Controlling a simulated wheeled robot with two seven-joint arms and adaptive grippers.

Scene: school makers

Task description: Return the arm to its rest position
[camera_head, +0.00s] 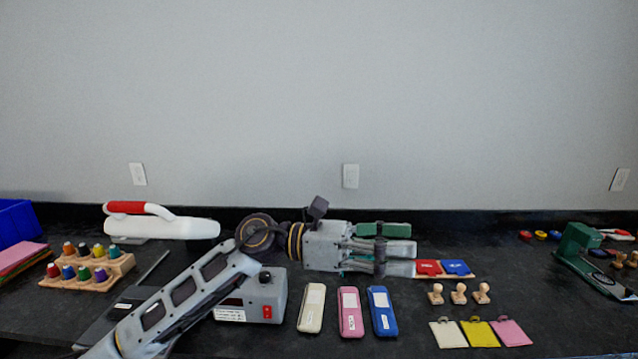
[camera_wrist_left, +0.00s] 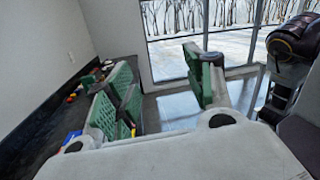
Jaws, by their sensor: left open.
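My left arm (camera_head: 190,295) comes in from the lower left of the head view and bends at the wrist, so that my left gripper (camera_head: 395,250) points right above the black worktop. Its fingers are apart, and I see nothing between them. In the left wrist view the open gripper (camera_wrist_left: 165,90) shows two fingers with green ribbed pads, with a window and bright floor beyond. My right gripper is not in view.
Under or near the arm are a grey control box (camera_head: 265,297) and cream (camera_head: 312,308), pink (camera_head: 351,312) and blue (camera_head: 382,311) cases. A wooden tray (camera_head: 474,277) with red and blue packets lies by the fingertips. A green device (camera_head: 577,245) stands right.

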